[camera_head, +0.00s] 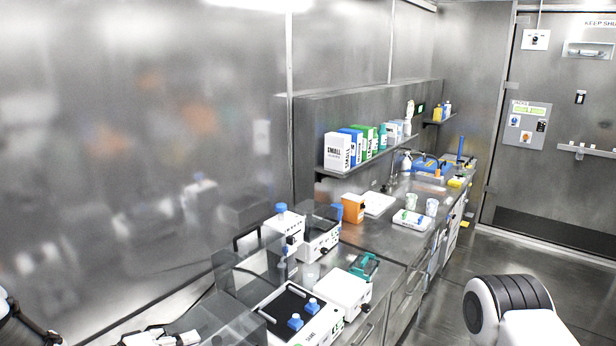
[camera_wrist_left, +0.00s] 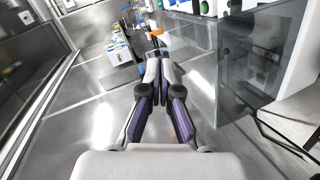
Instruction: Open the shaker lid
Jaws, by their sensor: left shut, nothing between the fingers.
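The shaker (camera_head: 335,328), a white box with a black platform carrying blue-capped vessels, stands on the bench at the bottom middle of the head view. A tinted see-through panel (camera_head: 232,327), apparently its lid, shows at its left; its exact angle is unclear. My left gripper (camera_head: 172,338) is at the bottom edge of the head view, partly cut off, left of the panel. In the left wrist view its fingers (camera_wrist_left: 158,62) are shut and empty, with the tinted panel (camera_wrist_left: 258,65) to their right, apart from them. My right gripper is out of view.
A reflective wall (camera_head: 120,150) bounds the left side. Open floor (camera_head: 430,310) lies right of the bench.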

